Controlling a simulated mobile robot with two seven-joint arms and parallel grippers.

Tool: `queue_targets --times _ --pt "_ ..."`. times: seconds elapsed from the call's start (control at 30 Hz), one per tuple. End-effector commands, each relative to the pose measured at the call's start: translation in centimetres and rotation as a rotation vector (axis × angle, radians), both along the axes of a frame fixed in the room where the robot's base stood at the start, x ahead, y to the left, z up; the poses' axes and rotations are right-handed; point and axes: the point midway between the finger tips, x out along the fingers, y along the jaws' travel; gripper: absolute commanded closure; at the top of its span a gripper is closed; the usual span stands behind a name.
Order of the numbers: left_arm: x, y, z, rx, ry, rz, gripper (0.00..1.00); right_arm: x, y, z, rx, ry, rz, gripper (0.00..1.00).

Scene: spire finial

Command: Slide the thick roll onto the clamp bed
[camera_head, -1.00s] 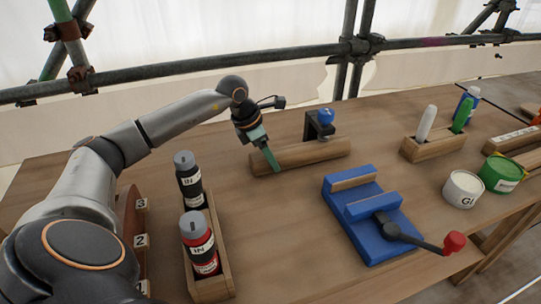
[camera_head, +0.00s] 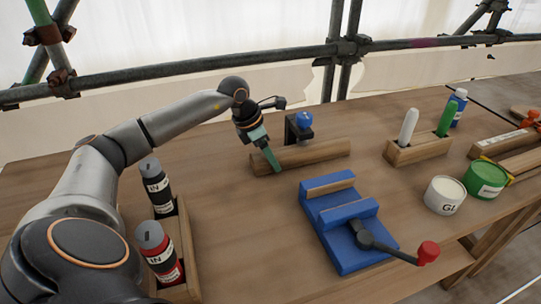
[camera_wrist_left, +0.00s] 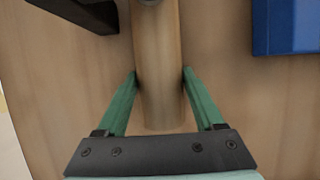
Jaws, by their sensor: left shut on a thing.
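The thick roll (camera_head: 315,154) is a long brown wooden-looking cylinder lying level, left to right, behind the clamp bed. The blue clamp bed (camera_head: 337,234) has two raised jaws with a gap and a black lever with a red knob. My left gripper (camera_head: 268,161) is shut on the roll near its left end. In the left wrist view, green fingers stand on both sides of the roll (camera_wrist_left: 158,75), and a blue corner of the clamp bed (camera_wrist_left: 285,25) shows upper right. I cannot tell whether the roll touches the table. My right gripper is not in view.
A black bracket with a blue knob (camera_head: 304,120) stands just behind the roll. Bottles in a wooden tray (camera_head: 184,245) stand at left. A wooden pen holder (camera_head: 420,148), a white tin (camera_head: 444,196) and a green tin (camera_head: 486,180) stand at right.

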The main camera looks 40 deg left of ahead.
Motion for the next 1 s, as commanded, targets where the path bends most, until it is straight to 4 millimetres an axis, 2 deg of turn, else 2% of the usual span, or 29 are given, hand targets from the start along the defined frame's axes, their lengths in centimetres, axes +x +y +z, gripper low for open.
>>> queue_targets --times 0.1,0.13,0.4,0.6,0.73,0.87,1.0 --pt "0.1 0.0 0.1 -0.001 -0.003 0.0 1.0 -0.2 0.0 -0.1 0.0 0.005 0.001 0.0" --pt "0.1 0.0 0.1 0.0 -0.004 0.001 0.29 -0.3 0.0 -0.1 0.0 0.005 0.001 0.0" --pt "0.0 0.0 0.1 0.0 -0.002 0.0 0.0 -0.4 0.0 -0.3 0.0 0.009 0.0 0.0" --pt "-0.1 0.0 -0.1 0.001 0.003 0.0 0.0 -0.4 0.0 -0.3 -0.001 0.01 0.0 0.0" --pt "-0.2 0.1 0.6 0.001 0.0 0.0 0.0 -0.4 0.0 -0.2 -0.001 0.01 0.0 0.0" --pt "-0.8 0.6 2.4 0.004 -0.002 0.001 0.0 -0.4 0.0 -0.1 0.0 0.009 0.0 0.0" --pt "-1.8 1.1 5.3 0.003 -0.005 0.001 0.0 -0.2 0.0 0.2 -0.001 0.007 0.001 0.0"
